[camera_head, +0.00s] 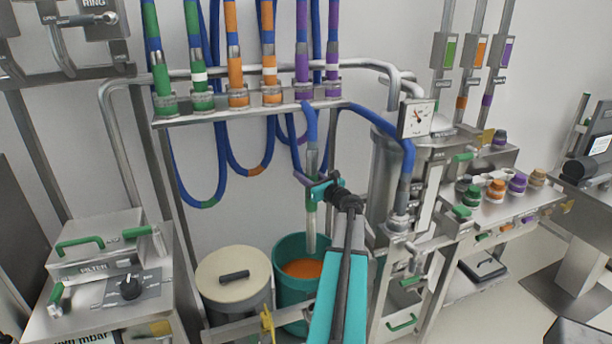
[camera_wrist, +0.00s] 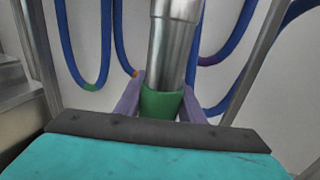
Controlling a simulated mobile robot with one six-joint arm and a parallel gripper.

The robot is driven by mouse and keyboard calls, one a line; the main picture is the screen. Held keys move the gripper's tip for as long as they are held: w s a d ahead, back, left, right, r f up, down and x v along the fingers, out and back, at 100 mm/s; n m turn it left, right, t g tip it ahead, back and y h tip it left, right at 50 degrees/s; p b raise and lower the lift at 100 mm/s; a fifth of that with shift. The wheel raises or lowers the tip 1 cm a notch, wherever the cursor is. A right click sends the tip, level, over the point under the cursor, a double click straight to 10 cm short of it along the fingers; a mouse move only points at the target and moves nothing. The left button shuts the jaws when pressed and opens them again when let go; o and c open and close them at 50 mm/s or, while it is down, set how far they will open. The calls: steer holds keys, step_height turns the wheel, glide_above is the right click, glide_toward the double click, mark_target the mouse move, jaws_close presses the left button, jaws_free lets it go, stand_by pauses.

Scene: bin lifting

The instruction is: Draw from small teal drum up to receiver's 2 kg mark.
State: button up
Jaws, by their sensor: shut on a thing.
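The teal drum (camera_head: 282,290) stands open on the floor, with orange material (camera_head: 303,268) inside. My gripper (camera_head: 314,190) is shut around a steel suction wand (camera_head: 311,160) above the drum. The wand is near upright, and its lower end reaches into the drum mouth; I cannot tell whether it touches the orange material. In the wrist view, purple fingers (camera_wrist: 160,100) clasp the wand's green band (camera_wrist: 161,103). The steel receiver (camera_head: 384,170) stands behind and right of my arm, with a pale vertical gauge strip (camera_head: 425,195). Its marks and level are too small to read.
A larger drum with a cream lid (camera_head: 232,268) stands just left of the teal drum. Blue hoses (camera_head: 235,160) loop from a rack above. A filter box (camera_head: 95,245) is at left. A dial (camera_head: 417,118) and a shelf of coloured caps (camera_head: 497,190) are at right.

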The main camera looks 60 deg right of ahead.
step_height(320, 180, down, 9)
steer(key=b, duration=0.6)
steer(key=shift+f, duration=0.3)
stand_by(1.3)
step_height(320, 180, down, 27)
steer(key=b, duration=1.8)
steer(key=shift+b, duration=0.3)
stand_by(1.8)
stand_by(0.4)
